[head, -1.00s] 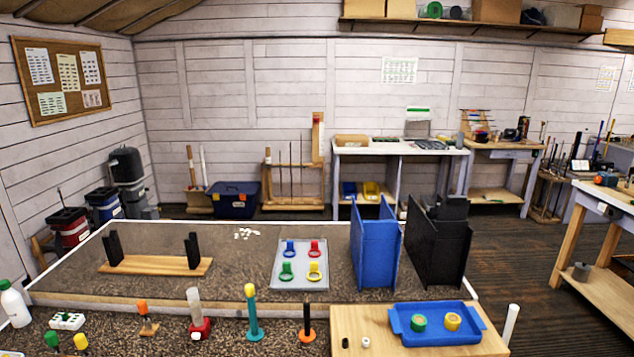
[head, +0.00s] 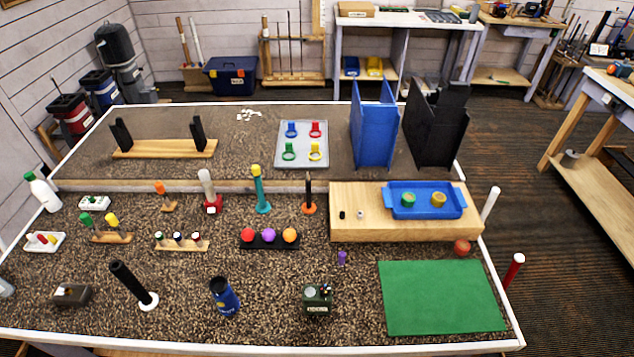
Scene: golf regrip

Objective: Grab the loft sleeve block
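I cannot tell for certain which thing is the loft sleeve block. A small wooden block (head: 181,246) with three dark, pale-topped upright pieces stands left of centre on the near bench. A white block (head: 95,203) with green and dark pieces sits at the left. A wooden stand (head: 111,237) with green and yellow capped pieces is just in front of it. A dark green boxy device (head: 317,299) stands near the front. Neither of my grippers is in view.
A black rack (head: 270,241) holds red, purple and orange balls. A green mat (head: 441,297) lies front right. A blue tray (head: 425,213) rests on a wooden platform (head: 350,230).

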